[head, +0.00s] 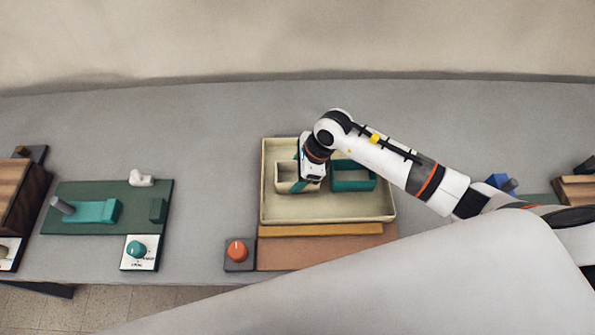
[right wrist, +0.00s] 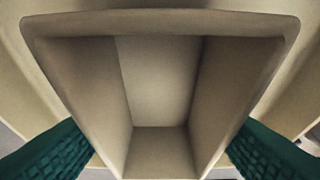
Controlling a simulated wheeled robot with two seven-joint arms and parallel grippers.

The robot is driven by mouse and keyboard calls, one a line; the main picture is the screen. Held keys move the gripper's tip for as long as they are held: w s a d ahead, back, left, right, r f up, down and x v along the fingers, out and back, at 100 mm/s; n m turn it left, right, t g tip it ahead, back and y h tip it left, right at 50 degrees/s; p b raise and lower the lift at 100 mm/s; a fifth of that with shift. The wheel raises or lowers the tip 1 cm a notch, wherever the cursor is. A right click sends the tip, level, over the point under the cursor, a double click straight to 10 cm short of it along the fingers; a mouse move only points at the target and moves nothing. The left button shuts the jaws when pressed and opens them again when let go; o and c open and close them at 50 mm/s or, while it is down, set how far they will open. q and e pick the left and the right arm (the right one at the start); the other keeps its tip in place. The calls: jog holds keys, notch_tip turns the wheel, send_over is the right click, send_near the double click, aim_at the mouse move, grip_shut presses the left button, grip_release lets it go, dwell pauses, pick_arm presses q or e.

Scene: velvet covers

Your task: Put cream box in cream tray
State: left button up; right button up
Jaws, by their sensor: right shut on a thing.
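The cream box (head: 283,178) is a small open-topped box inside the cream tray (head: 280,212), in its left half. My right gripper (head: 302,186) reaches down over it and is shut on it. In the right wrist view the cream box (right wrist: 160,95) fills the middle, with a teal fingertip pad on each side of it. The cream tray shows around it there. I cannot tell whether the box touches the tray floor. My left gripper is not in view.
A teal open box (head: 353,184) stands in the tray right of the cream box. An orange knob (head: 237,250) is at the tray's front left. A green board (head: 90,190) with a teal block lies further left. Bare grey table lies between the board and tray.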

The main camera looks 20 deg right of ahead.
jog(key=o, duration=1)
jog(key=shift+f, duration=0.1)
jog(key=shift+d+r, duration=0.1)
jog(key=shift+r, duration=0.25)
jog(key=b+v, duration=0.1)
jog(key=v, duration=1)
jog(key=shift+r, duration=0.3)
jog(key=shift+s, duration=0.1)
